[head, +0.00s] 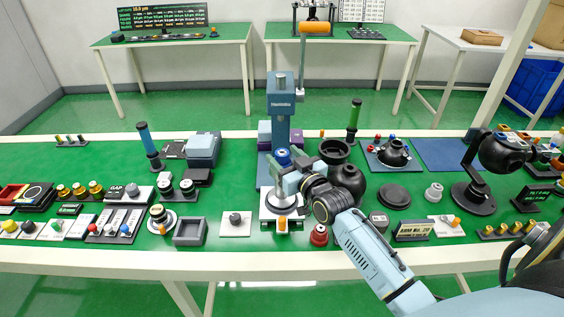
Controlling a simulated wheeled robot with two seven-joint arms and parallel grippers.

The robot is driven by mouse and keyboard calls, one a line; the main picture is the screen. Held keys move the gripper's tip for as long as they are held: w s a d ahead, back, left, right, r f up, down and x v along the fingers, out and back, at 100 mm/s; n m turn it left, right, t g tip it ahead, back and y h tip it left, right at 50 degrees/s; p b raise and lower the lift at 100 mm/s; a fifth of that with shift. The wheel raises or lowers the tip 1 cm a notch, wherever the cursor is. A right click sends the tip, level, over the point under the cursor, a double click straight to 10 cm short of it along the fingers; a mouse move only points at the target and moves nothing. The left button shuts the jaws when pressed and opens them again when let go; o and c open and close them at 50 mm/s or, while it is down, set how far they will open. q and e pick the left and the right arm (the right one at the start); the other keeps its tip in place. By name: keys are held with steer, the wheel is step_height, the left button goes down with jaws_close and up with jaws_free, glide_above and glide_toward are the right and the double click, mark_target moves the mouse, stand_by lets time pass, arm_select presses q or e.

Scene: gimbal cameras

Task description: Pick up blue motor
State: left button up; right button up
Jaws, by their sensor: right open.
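A small round blue part, which looks like the blue motor (283,153), shows in the middle of the head view, in front of the blue-grey press column. My right arm comes in from the lower right. Its gripper (284,162) is open, with its fingers near the two sides of the blue part. I cannot tell whether the fingers touch it. The gripper body hides what lies just below the part. My left gripper is not in view.
The blue-grey press (281,103) stands close behind the gripper. A dark round pot (347,178) is close on its right, and a red knob (319,235) is in front. Many gauges and fixtures crowd the green table.

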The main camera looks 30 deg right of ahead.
steer(key=shift+w, duration=0.8)
steer(key=shift+c, duration=0.3)
